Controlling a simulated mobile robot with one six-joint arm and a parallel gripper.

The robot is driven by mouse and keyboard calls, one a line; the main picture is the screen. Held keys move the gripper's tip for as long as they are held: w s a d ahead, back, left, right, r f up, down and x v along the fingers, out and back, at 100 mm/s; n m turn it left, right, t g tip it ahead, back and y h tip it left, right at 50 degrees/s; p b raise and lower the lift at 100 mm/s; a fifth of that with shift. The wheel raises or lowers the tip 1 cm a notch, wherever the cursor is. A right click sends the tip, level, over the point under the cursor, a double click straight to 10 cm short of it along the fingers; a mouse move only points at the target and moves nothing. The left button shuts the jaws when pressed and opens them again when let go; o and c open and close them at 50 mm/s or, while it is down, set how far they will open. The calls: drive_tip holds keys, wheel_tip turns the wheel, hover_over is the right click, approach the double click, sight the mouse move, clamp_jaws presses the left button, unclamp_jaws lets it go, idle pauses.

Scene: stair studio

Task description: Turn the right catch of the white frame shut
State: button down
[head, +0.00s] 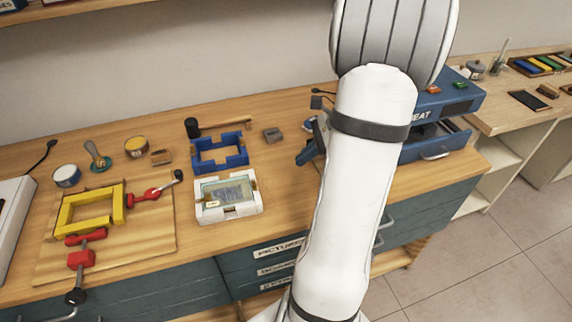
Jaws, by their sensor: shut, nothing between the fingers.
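The white frame (232,213) lies flat on the wooden bench, left of my arm. A greenish picture panel (226,191) sits inside it, with a small pale label at its lower left. A small brass-coloured catch (254,185) shows at the frame's right side, and a similar one (197,196) at its left side. They are too small to tell which way each is turned. My gripper is not in view; only my white arm shows, rising right of the frame and out of the top of the picture.
A blue frame (220,163) lies just behind the white one, with a mallet (215,126) behind it. A yellow frame (89,213) with red clamps (82,258) lies on a board at left. A blue machine (455,103) stands behind my arm. Bare bench (280,210) lies right of the white frame.

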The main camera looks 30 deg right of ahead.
approach(257, 188)
wheel_tip(257, 188, down, 4)
drive_tip(key=shift+d+r, duration=0.1)
drive_tip(key=shift+w+a+p, duration=0.2)
drive_tip(key=shift+w+a, duration=0.1)
drive_tip(key=shift+a, duration=0.25)
drive_tip(key=shift+w+a+p, duration=0.15)
drive_tip(key=shift+w+a, duration=0.15)
drive_tip(key=shift+a, duration=0.25)
drive_tip(key=shift+w+a+f, duration=0.35)
drive_tip(key=shift+a, duration=0.25)
drive_tip(key=shift+a, duration=0.1)
drive_tip(key=shift+d, duration=0.2)
drive_tip(key=shift+m, duration=0.3)
